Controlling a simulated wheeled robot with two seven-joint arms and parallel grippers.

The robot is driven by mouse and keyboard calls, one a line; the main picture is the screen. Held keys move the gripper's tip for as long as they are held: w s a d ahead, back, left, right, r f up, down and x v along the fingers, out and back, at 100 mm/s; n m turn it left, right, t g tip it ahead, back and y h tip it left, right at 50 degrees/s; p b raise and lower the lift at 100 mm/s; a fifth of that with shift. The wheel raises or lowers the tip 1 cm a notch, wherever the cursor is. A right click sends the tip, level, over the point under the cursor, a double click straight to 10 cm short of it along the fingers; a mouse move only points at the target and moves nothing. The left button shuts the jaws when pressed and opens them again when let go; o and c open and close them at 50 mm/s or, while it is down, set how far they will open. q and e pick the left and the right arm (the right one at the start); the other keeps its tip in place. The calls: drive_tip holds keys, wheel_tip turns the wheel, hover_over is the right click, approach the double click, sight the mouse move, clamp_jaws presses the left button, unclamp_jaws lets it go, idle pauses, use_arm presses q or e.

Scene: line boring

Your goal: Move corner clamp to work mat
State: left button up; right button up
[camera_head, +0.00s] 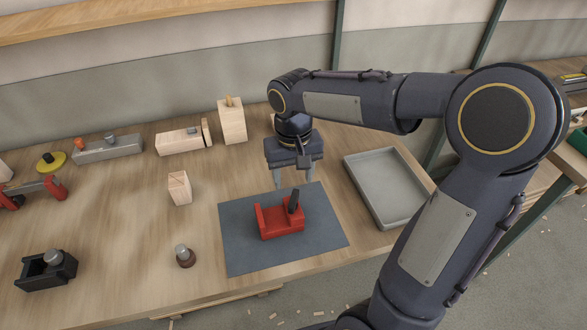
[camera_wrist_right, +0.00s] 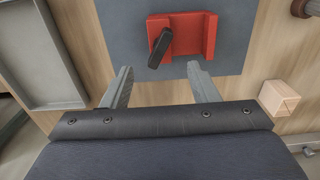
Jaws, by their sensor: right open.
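The red corner clamp (camera_head: 279,220) with a dark handle sits on the grey-blue work mat (camera_head: 239,258), near the mat's middle. In the right wrist view the clamp (camera_wrist_right: 187,34) lies beyond my fingertips, with the mat (camera_wrist_right: 125,30) around it. My right gripper (camera_head: 291,182) is open and empty. Its fingers point down just behind the clamp in the head view, at the mat's back edge. In the right wrist view the two fingers (camera_wrist_right: 160,68) stand apart with nothing between them. My left gripper is not in view.
A grey tray (camera_head: 375,214) is right of the mat. A wooden block (camera_head: 179,188), a dark knob piece (camera_head: 184,257) and a black clamp (camera_head: 45,272) stand to the left. Wooden blocks (camera_head: 232,122) and a grey fixture (camera_head: 108,148) line the back.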

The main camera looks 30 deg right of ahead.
drive_tip(key=shift+s+r, duration=0.1)
drive_tip(key=shift+r, duration=0.75)
drive_tip(key=s+a+t+y, duration=0.2)
drive_tip(key=s, duration=0.6)
drive_tip(key=s+a+n+t+y, duration=0.1)
drive_tip(key=s+a+t, duration=0.1)
drive_tip(key=s, duration=0.6)
drive_tip(key=shift+s+f+t+y, duration=0.15)
drive_tip(key=shift+s+t+y, duration=0.25)
drive_tip(key=shift+t, duration=0.4)
